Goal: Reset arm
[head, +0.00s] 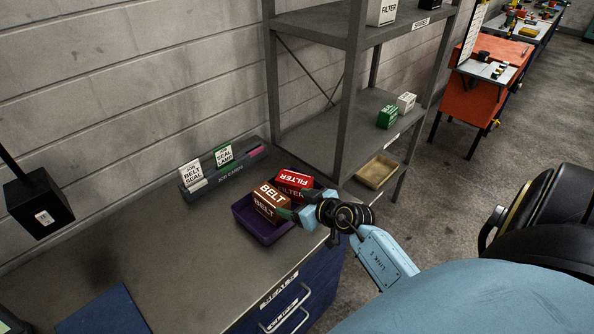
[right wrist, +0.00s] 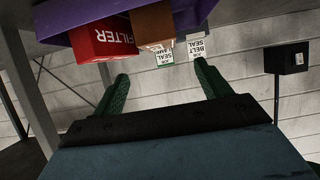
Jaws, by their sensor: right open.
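My right gripper (head: 287,213) is at the right side of a purple bin (head: 262,236) on the bench top. In the right wrist view my right gripper (right wrist: 161,72) has its two green fingers spread with nothing held between them. A brown BELT box (head: 268,204) and a red FILTER box (head: 294,181) sit in the bin. The FILTER box (right wrist: 103,40) and the BELT box (right wrist: 153,22) also show upside down beyond the fingers in the right wrist view. Whether a fingertip touches the BELT box cannot be told. My left gripper is not in view.
A job-card rack (head: 226,176) stands behind the bin against the wall. A grey shelf unit (head: 353,95) with small boxes and a tan tray (head: 377,171) stands to the right. A black box (head: 38,203) is at left. The bench middle is clear.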

